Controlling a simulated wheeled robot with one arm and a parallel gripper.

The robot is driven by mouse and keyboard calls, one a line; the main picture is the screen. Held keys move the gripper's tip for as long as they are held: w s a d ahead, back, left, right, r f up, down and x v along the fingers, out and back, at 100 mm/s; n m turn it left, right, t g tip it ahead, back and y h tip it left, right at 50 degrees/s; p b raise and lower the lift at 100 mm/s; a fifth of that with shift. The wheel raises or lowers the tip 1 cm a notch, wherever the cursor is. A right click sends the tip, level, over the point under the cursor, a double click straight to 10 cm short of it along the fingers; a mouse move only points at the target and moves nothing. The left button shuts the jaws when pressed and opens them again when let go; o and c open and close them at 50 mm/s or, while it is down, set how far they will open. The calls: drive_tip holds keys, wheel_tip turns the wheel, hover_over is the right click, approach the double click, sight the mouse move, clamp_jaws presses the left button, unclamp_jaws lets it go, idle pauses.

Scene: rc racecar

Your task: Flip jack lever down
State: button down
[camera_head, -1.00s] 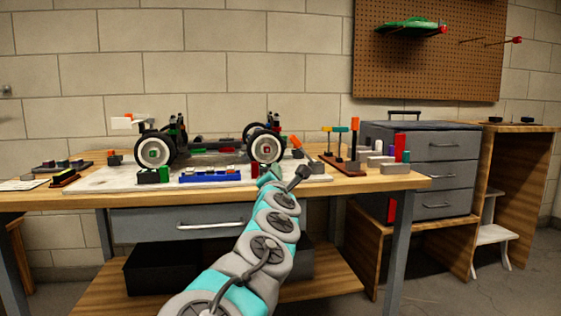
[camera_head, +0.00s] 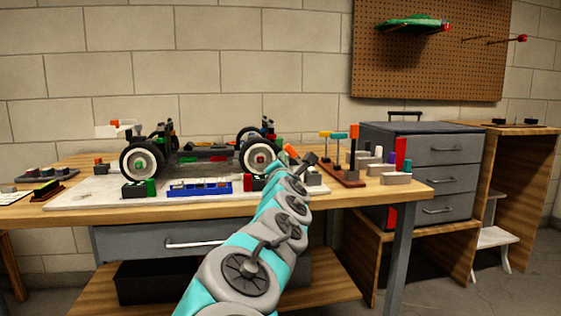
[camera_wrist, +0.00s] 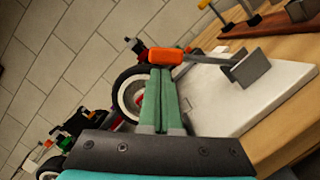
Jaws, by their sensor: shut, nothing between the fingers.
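The jack lever has an orange handle (camera_head: 291,151) beside the racecar's right front wheel. In the wrist view the orange handle (camera_wrist: 166,56) lies across the tips of my fingers, with a dark arm running right to a grey block (camera_wrist: 250,68). My gripper (camera_wrist: 160,72) is shut with nothing between its green fingers. Its tips are at the handle; I cannot tell whether they touch it. In the head view my gripper (camera_head: 281,163) is partly hidden by my arm. The racecar chassis (camera_head: 205,150) stands on the white board (camera_head: 110,185).
A blue tray (camera_head: 200,187) and small dark blocks line the board's front edge. A tool rack (camera_head: 345,172) with upright coloured handles stands to the right on the wooden bench (camera_head: 385,193). A grey drawer cabinet (camera_head: 440,160) stands beyond it. The air above the chassis is clear.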

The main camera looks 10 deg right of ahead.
sight(289, 148)
idle(0.4)
drive_tip(key=shift+d+r+m+p, duration=0.2)
drive_tip(key=shift+r+m+p, duration=0.1)
drive_tip(key=shift+m, duration=0.1)
drive_tip(key=shift+r, duration=0.15)
drive_tip(key=shift+d+r+m+g+h+p, duration=0.3)
drive_tip(key=shift+d+r+m+p, duration=0.35)
drive_tip(key=shift+r+m+p, duration=0.4)
drive_tip(key=d+m+g+y+p, duration=0.1)
drive_tip(key=d+m+g+p, duration=0.1)
drive_tip(key=d+m+p, duration=0.6)
drive_tip(key=shift+d+r+m+g+y, duration=0.3)
drive_tip(key=shift+d+r+m+g, duration=0.1)
drive_tip(key=shift+d+m, duration=1.95)
drive_tip(key=shift+a, duration=0.3)
